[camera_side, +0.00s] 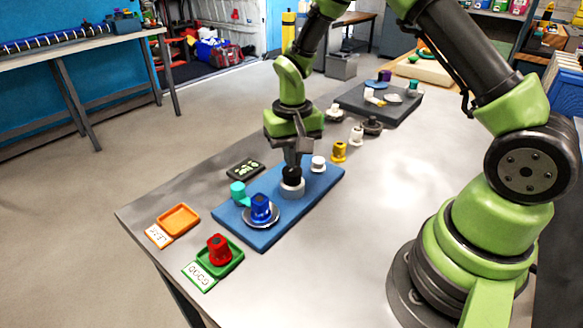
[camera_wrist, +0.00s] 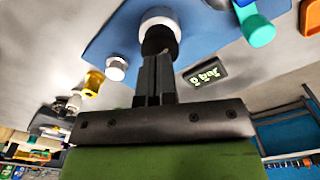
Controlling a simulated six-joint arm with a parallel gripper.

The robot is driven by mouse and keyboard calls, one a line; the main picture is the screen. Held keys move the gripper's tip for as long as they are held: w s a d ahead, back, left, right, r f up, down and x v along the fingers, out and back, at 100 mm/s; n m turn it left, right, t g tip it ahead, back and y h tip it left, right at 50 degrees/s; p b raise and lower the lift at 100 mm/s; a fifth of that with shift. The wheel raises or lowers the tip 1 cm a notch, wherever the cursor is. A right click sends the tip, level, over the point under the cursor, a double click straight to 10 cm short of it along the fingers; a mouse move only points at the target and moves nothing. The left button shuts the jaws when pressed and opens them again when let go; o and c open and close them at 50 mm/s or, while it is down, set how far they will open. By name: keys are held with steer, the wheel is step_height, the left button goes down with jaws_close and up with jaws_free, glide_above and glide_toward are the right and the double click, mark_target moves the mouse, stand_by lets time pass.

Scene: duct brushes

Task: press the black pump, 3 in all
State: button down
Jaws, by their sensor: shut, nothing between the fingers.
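The black pump (camera_side: 292,172) stands upright in a white and grey base (camera_side: 292,188) on the blue board (camera_side: 322,185). In the wrist view the black pump (camera_wrist: 157,40) shows right at the fingertips. My gripper (camera_side: 292,160) is shut and empty, pointing down directly above the pump. Its fingertips (camera_wrist: 153,58) appear to touch the pump's top; I cannot tell how far the pump is pushed in. The fingers hide part of the pump in both views.
On the blue board stand a blue piece (camera_side: 260,208) on a silver disc, a teal piece (camera_side: 238,190) and a white knob (camera_side: 318,162). A small dark display (camera_side: 245,169) lies behind the board. An orange tray (camera_side: 178,220) and a green tray (camera_side: 232,264) with a red piece (camera_side: 219,248) lie at the front left.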

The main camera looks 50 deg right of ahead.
steer(key=shift+f, duration=1.45)
steer(key=shift+r, duration=1.4)
steer(key=shift+f, duration=1.4)
steer(key=shift+r, duration=1.4)
steer(key=shift+f, duration=0.15)
